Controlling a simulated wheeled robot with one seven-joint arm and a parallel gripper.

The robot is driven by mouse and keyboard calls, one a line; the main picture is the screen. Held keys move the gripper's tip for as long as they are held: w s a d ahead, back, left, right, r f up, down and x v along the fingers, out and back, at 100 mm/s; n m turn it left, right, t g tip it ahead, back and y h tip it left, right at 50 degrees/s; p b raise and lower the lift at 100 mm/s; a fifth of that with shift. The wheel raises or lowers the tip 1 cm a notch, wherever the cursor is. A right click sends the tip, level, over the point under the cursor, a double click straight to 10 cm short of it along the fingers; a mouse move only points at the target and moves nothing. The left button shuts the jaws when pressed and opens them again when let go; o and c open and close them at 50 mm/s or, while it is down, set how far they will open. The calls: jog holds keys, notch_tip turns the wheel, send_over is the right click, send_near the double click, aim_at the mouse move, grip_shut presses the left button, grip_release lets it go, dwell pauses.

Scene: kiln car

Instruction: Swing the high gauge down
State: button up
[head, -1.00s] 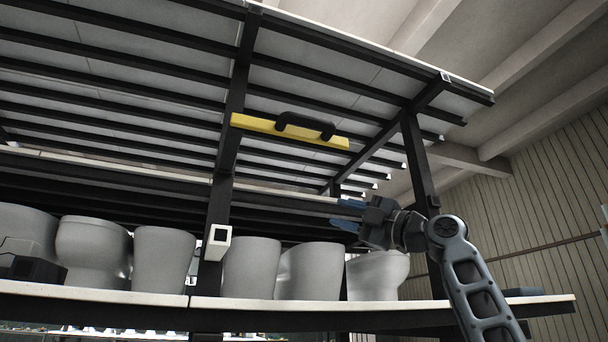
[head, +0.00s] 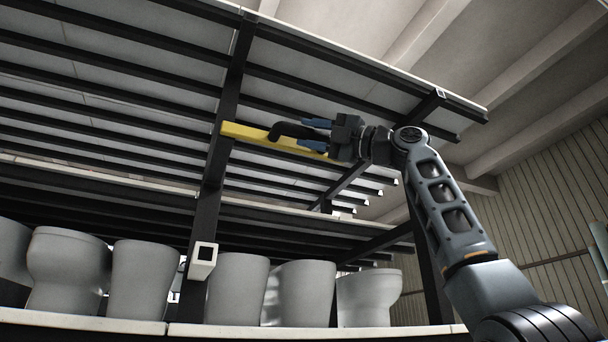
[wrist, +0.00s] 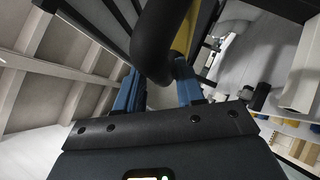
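The high gauge is a yellow bar (head: 245,132) with a black handle (head: 284,130), reaching right from a dark post under the upper deck. It stands roughly level, tipped slightly down to the right. My gripper (head: 316,134) is up at the handle's right part, its two blue fingers pointing left and set apart. In the wrist view the black handle (wrist: 155,45) comes down between the spread blue fingers (wrist: 158,88), with the yellow bar (wrist: 187,28) behind it. The fingers do not look closed on it.
Several pale toilet-like ceramic pieces (head: 236,290) stand on the lower deck (head: 270,329). Dark slatted beams run close above the gauge. The space to the right is open.

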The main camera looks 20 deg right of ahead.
jog(key=shift+x, duration=1)
grip_shut()
